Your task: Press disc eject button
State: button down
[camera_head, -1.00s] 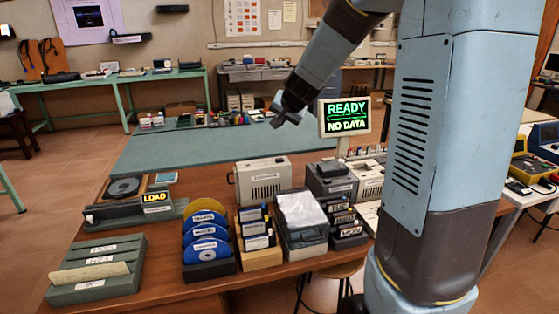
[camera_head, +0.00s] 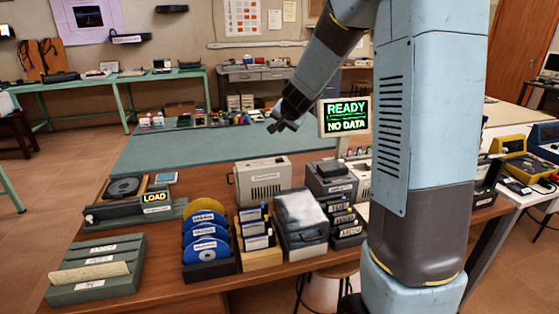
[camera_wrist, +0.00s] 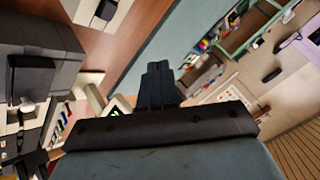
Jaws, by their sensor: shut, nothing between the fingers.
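The disc player (camera_head: 125,200) with a dark round disc well and a lit "LOAD" sign (camera_head: 155,197) sits at the left of the wooden table in the head view. A small light knob shows at its left front end. I cannot tell which part is the eject button. My gripper (camera_head: 283,126) is in the air above the back of the table, right of the player and well apart from it. Its fingers are together and empty, as the wrist view (camera_wrist: 157,80) also shows. The player is not clearly identifiable in the wrist view.
A rack of blue and yellow discs (camera_head: 207,268), a cartridge box (camera_head: 258,255), a grey box (camera_head: 303,240) and a slotted tray (camera_head: 92,285) line the front. A screen (camera_head: 344,117) reads "READY NO DATA". The green mat (camera_head: 190,150) behind is mostly clear.

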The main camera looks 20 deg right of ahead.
aim_at(281, 160)
jog(key=shift+d+f, duration=0.1)
jog(key=shift+f, duration=1.05)
jog(key=shift+f, duration=0.1)
jog(key=shift+f, duration=2.95)
jog(key=shift+f, duration=0.1)
jog(key=shift+f, duration=0.25)
jog(key=shift+f, duration=0.4)
dwell(0.4)
jog(key=shift+r, duration=0.8)
